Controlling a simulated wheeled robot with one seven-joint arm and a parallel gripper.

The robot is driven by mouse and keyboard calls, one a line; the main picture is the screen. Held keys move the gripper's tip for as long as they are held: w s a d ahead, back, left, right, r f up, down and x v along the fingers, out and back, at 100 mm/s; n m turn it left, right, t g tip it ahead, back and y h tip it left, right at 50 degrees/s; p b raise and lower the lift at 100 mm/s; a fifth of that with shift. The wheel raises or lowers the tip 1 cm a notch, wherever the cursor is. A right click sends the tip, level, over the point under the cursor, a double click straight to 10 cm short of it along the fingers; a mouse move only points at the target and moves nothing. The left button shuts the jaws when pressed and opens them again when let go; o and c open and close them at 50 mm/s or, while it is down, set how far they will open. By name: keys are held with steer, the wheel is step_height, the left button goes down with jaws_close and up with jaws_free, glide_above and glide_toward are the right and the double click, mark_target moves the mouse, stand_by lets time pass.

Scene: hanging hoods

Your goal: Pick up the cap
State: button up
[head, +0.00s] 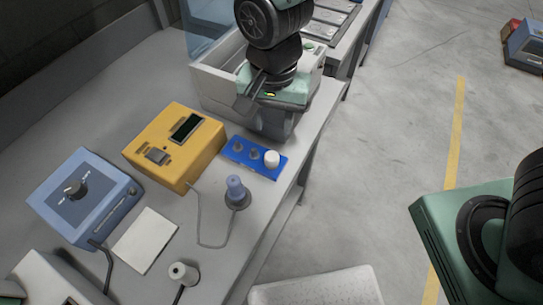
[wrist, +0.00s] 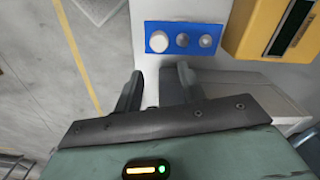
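A white round cap (head: 271,159) sits at the right end of a small blue plate (head: 238,158) on the bench. In the wrist view the cap (wrist: 158,41) is at the left end of the blue plate (wrist: 205,27), beyond my fingertips. My gripper (wrist: 157,82) is open, with its two dark fingers apart and nothing visible between them. It is apart from the cap. In the head view my arm comes in from the top, and its end hangs over the bench behind the blue plate; the fingertips are hard to make out there.
Two grey round pieces sit on the blue plate beside the cap. A yellow box (head: 174,146) and a blue box with a knob (head: 85,197) stand left. A blue-topped plug (head: 236,190) with a cable stands in front. A grey bin (head: 212,88) is behind. Floor lies right.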

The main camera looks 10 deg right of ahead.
glide_above(272, 157)
steer(key=w, duration=0.1)
steer(key=f, duration=0.4)
steer(key=shift+d+f, duration=0.1)
steer(key=shift+d, duration=0.1)
steer(key=shift+s+a+f+p, duration=0.15)
steer(key=shift+f+p, duration=0.1)
steer(key=shift+f, duration=0.6)
steer(key=shift+s+f+p, duration=0.15)
steer(key=shift+f+p, duration=0.05)
steer(key=shift+f, duration=0.7)
steer(key=shift+s+a+f+p, duration=0.15)
steer(key=shift+f+p, duration=0.1)
steer(key=shift+f, duration=0.6)
steer(key=shift+d, duration=0.1)
steer(key=c, duration=0.7)
